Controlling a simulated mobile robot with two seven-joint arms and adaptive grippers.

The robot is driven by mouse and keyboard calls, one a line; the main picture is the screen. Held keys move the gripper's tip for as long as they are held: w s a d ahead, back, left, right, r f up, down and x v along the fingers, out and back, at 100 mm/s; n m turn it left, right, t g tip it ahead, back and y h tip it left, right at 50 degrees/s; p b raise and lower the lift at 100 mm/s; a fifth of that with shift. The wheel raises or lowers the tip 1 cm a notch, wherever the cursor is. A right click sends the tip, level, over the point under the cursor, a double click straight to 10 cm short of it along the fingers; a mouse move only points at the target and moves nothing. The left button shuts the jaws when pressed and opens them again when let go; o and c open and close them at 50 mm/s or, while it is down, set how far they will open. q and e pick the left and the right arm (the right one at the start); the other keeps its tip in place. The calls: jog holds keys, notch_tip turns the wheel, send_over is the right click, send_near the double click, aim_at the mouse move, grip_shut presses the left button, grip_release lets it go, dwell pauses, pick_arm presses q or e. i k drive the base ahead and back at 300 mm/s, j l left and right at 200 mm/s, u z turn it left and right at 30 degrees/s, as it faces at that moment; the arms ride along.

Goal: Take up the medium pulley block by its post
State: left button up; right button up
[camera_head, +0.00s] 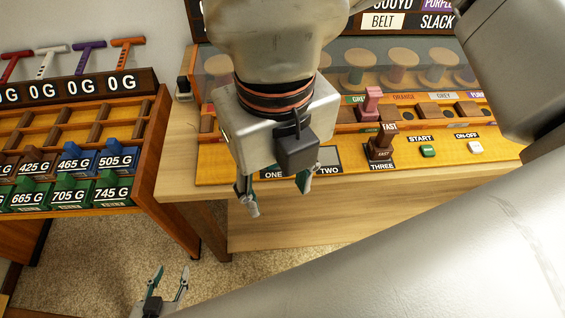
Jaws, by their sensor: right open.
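No block in view carries a readable "medium" label. A pink block with an upright post (371,102) stands in the row of slots on the wooden console; I cannot tell whether it is the medium pulley block. My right gripper (281,190) hangs open and empty over the console's front edge, left of both blocks, by the ONE and TWO labels. It hides part of the console behind it. My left gripper (172,272) is open and empty, low over the carpet.
Spools (403,64) stand behind a clear panel at the console's back. START (428,151) and ON-OFF (475,147) buttons are on its right. A rack of gram-marked weights (76,163) stands left. My large pale arm covers the lower right.

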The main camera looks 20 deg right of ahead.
aim_at(367, 111)
jog(key=z, duration=1.3)
jog(key=k, duration=0.5)
